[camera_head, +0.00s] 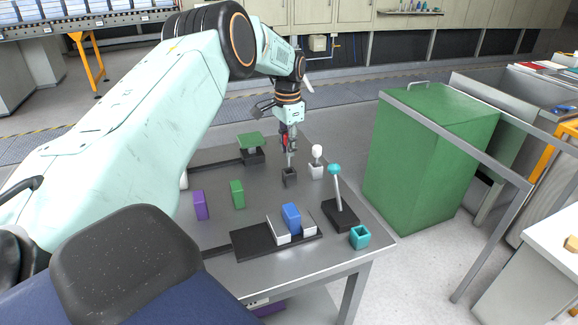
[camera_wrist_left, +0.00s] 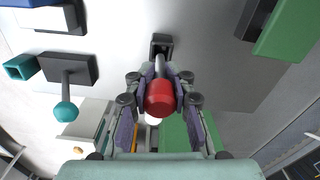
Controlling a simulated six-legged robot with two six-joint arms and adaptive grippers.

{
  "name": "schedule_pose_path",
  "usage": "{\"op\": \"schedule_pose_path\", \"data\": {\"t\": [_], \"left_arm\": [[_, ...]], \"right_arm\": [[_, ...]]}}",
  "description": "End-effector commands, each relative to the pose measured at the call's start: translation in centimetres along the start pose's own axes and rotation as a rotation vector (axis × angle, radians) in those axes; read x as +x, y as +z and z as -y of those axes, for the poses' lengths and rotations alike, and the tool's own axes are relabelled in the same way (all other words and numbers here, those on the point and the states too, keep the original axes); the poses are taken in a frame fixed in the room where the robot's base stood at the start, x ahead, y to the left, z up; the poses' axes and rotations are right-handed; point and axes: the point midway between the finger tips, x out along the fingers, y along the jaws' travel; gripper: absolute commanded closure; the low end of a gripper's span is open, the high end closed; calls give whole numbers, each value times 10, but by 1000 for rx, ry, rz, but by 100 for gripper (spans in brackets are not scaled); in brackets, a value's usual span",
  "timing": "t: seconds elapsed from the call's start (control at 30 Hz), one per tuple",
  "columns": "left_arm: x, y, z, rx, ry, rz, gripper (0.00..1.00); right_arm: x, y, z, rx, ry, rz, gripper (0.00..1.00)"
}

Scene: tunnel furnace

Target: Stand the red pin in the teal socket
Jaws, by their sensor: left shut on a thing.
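The red pin (camera_wrist_left: 160,98) has a round red head and a grey shaft. My left gripper (camera_head: 289,148) points down and is shut on the red pin, with a finger on each side of it in the left wrist view. The shaft's lower end is at the dark grey socket (camera_head: 290,178), which also shows in the left wrist view (camera_wrist_left: 161,45); I cannot tell how deep it sits. The teal socket (camera_head: 360,237) is an open square cup at the table's front right corner, apart from the gripper; it also shows in the left wrist view (camera_wrist_left: 21,67). My right gripper is not in view.
A white-headed pin (camera_head: 317,152) stands in a white socket close right of the gripper. A teal-knobbed lever (camera_head: 335,170) rises between gripper and teal socket. A blue block (camera_head: 291,217), green block (camera_head: 237,194) and purple block (camera_head: 200,205) stand nearer. A green cabinet (camera_head: 430,155) is right.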

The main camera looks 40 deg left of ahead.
Motion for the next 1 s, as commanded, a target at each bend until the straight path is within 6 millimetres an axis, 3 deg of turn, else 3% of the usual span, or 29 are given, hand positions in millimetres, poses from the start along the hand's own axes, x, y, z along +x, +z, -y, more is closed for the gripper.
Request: {"op": "schedule_pose_path", "data": {"t": [0.03, 0.4, 0.77, 0.8, 1.0], "left_arm": [[10, 0, 0, 0, 0, 1, 100], [51, -2, 0, 1, -1, -1, 100], [55, -3, 1, 1, -1, -1, 100], [55, -3, 1, 1, -1, -1, 77], [54, -3, 1, 1, -1, -1, 60]], "right_arm": [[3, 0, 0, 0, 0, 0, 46], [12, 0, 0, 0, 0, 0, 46], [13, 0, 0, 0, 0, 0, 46], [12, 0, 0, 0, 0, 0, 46], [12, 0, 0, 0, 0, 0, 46]]}}
